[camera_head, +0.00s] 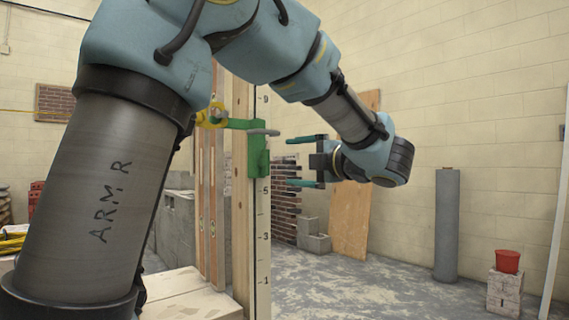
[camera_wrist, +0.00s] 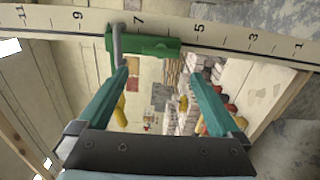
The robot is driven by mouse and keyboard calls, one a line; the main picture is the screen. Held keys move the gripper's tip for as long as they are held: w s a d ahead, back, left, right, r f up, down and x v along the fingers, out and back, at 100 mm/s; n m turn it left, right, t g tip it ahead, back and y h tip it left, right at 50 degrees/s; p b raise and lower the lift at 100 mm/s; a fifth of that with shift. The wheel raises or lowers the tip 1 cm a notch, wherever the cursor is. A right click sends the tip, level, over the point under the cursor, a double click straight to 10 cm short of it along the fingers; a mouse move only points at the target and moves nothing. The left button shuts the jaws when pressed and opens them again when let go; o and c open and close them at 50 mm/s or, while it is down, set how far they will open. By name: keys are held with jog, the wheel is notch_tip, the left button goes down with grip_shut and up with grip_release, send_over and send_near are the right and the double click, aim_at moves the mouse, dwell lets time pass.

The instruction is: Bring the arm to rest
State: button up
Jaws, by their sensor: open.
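My gripper (camera_head: 288,161) is at the end of my raised, bent arm, with its two teal fingers pointing left. The fingers are spread apart with nothing between them; the wrist view shows the same open fingers (camera_wrist: 155,75). A green block (camera_head: 258,160) with a grey bar sits on an upright numbered pole (camera_head: 262,220), just left of the fingertips. In the head view a small gap shows between fingertips and block. In the wrist view the green block (camera_wrist: 155,47) lies just beyond the fingertips; the left fingertip looks close to its grey bar (camera_wrist: 117,45), and contact is unclear.
A grey roll (camera_head: 447,225) stands upright at right, near a red bucket (camera_head: 507,261) on blocks (camera_head: 503,293). A wood board (camera_head: 350,219) leans on the wall behind my gripper. Grey blocks (camera_head: 313,235) stand beside it. The floor right of the pole is mostly clear.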

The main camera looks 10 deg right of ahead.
jog(key=shift+s+d, duration=0.15)
jog(key=shift+s, duration=0.15)
